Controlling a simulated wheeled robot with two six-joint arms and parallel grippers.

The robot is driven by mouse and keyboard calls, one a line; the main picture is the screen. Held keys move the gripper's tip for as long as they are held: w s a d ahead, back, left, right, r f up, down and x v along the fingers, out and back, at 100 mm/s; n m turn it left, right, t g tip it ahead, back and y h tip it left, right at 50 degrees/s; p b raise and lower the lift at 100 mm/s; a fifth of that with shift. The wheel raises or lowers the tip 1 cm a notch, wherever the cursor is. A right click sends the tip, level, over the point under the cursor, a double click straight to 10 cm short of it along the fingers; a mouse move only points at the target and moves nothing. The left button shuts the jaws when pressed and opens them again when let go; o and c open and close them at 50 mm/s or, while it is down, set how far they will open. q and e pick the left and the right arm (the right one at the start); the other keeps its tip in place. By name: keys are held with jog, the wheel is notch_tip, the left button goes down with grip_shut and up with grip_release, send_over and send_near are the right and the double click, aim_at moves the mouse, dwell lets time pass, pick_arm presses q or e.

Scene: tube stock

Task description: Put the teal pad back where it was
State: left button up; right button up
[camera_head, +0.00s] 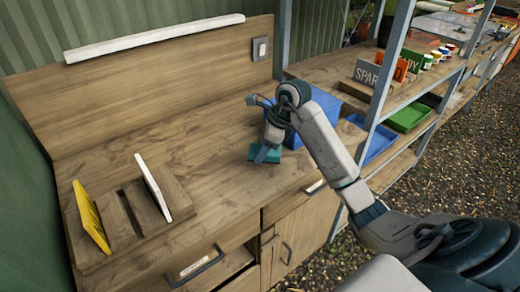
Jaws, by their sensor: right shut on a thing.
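The teal pad (257,154) is low over or on the wooden worktop, in front of a blue box (284,125). I cannot tell whether it touches the worktop. My right gripper (267,147) reaches in from the right and is shut on the teal pad, hiding part of it. My left gripper is not in view.
A wooden block (130,215) at the left front holds a yellow panel (91,216) and a white panel (153,187), with an empty slot between them. A drawer below stands partly open. Shelves with trays and signs stand at the right. The middle worktop is clear.

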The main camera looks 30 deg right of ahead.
jog(key=shift+w+d, duration=0.15)
jog(key=shift+w, duration=0.75)
notch_tip(320, 180, down, 4)
jog(key=shift+r+p, duration=0.2)
jog(key=shift+p, duration=0.7)
jog(key=shift+s, duration=0.1)
jog(key=shift+f, duration=0.1)
jog(key=shift+f+b, duration=0.2)
jog(key=shift+b, duration=0.15)
jog(key=o, duration=0.9)
jog(key=shift+r, duration=0.1)
jog(key=shift+o, duration=0.2)
